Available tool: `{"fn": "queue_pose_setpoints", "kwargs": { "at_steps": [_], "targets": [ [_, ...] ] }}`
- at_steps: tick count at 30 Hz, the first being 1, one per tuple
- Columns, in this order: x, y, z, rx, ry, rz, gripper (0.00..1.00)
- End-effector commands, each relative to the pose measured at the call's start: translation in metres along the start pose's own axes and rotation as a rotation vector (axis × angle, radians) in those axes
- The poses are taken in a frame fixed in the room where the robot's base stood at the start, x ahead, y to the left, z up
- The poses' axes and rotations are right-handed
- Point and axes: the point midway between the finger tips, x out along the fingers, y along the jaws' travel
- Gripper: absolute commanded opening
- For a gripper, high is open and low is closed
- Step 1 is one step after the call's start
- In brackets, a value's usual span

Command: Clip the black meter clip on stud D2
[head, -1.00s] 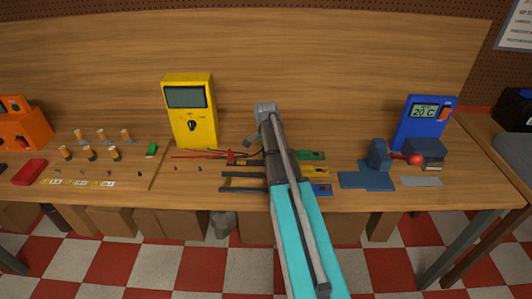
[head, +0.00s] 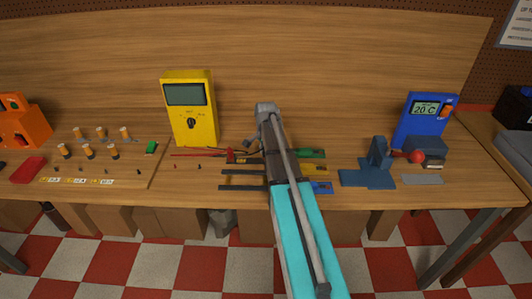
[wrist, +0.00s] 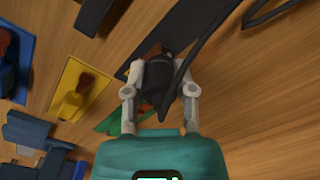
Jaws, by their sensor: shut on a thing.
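The black meter clip (wrist: 157,78) is between the fingers of my gripper (wrist: 160,88) in the wrist view, with a black lead running up and right from it. My gripper is shut on it, above the bench. In the head view my own arm hides most of the gripper and the clip. The yellow meter (head: 190,108) stands behind, left of my arm. A red clip (head: 231,155) lies in front of it. Several upright orange-and-black cylinders (head: 88,151) and small dark pins stand on the left board, with labels too small to read. I cannot tell which stud is D2.
Under my gripper are coloured tool plates, including a yellow one (wrist: 80,88), and a dark rack (head: 243,172). A blue block (head: 379,153) and a blue display unit (head: 426,121) stand at right. An orange device (head: 22,121) is far left.

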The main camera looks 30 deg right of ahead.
Motion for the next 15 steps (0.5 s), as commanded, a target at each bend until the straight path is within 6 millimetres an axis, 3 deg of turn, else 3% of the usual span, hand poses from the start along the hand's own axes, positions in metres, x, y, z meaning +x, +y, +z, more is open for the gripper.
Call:
{"fn": "queue_pose_setpoints", "kwargs": {
  "at_steps": [15],
  "targets": [
    [0.0101, 0.0001, 0.0000, 0.000, 0.000, 0.000, 0.00]
  ]
}}
